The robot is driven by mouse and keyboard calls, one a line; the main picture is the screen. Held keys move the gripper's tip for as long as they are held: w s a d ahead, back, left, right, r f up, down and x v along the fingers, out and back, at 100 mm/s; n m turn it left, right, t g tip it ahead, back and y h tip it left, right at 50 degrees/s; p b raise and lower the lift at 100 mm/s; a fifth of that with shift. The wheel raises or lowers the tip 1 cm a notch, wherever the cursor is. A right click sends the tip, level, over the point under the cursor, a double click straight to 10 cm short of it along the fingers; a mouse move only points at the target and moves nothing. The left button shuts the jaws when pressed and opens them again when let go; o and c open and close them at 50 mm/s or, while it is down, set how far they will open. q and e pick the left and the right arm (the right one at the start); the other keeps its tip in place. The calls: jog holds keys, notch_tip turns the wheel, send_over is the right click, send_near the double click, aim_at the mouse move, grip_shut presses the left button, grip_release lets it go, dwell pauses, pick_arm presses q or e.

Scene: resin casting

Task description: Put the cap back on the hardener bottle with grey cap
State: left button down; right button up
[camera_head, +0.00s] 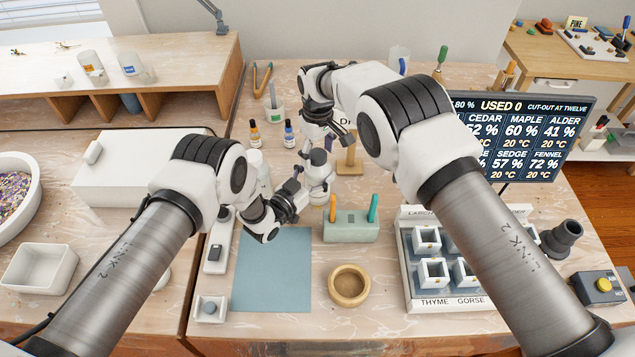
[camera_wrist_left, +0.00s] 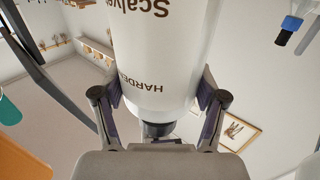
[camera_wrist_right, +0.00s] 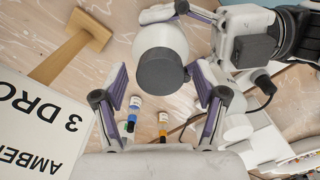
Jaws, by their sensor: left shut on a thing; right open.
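My left gripper (camera_head: 298,194) is shut on a white bottle lettered "HARDEN" (camera_wrist_left: 160,65). In the right wrist view a round dark grey cap (camera_wrist_right: 160,70) sits at the top of this white bottle (camera_wrist_right: 158,36). The left wrist view shows a dark part (camera_wrist_left: 158,130) at the bottle's top end, partly hidden by the gripper. My right gripper (camera_wrist_right: 160,82) is open, its fingers on either side of the cap with gaps showing. I cannot tell how tightly the cap sits. In the head view the arms partly hide the bottle.
Small blue (camera_head: 289,135) and yellow (camera_head: 254,136) labelled bottles stand behind the grippers. A lettered card (camera_wrist_right: 38,125) and wooden stand (camera_head: 350,163) are close by. A blue mat (camera_head: 272,275), wooden bowl (camera_head: 349,300), green tool holder (camera_head: 350,228) and mould tray (camera_head: 410,270) lie in front.

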jog(key=c, duration=1.3)
jog(key=o, duration=1.4)
jog(key=shift+r, duration=0.15)
pick_arm(q)
grip_release()
pick_arm(e)
notch_tip(320, 180, up, 12)
